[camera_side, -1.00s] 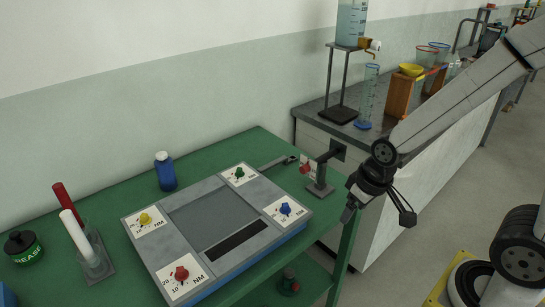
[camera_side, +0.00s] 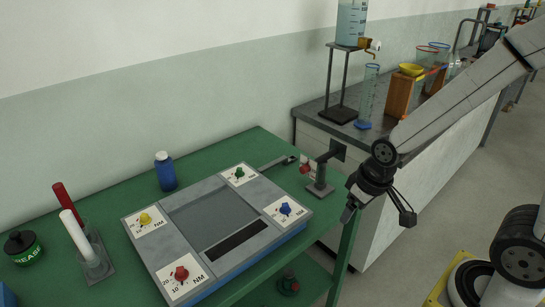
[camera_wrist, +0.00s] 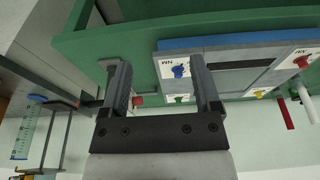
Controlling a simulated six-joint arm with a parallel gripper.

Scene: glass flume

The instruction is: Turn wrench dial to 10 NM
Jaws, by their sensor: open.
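A grey panel box (camera_side: 180,235) with blue sides lies on the green table and bears dials on white NM cards. The red dial (camera_side: 181,273) is at the front, with 20 and 10 readable; the yellow dial (camera_side: 145,219) is left, the green dial (camera_side: 239,173) at the back, the blue dial (camera_side: 285,209) right. Which is the wrench dial I cannot tell. My gripper (camera_side: 378,214) is open and empty, right of the box, apart from all dials. In the wrist view its fingers (camera_wrist: 162,88) stand apart; the blue dial (camera_wrist: 178,71) shows between them, the red dial (camera_wrist: 302,61) farther right.
A small stand with a red part (camera_side: 306,168) is at the table's right end, close to my gripper. A blue bottle (camera_side: 165,171), a grease tin (camera_side: 22,247) and a rack with red and white tubes (camera_side: 98,262) stand left. A bench with glassware (camera_side: 369,95) is behind.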

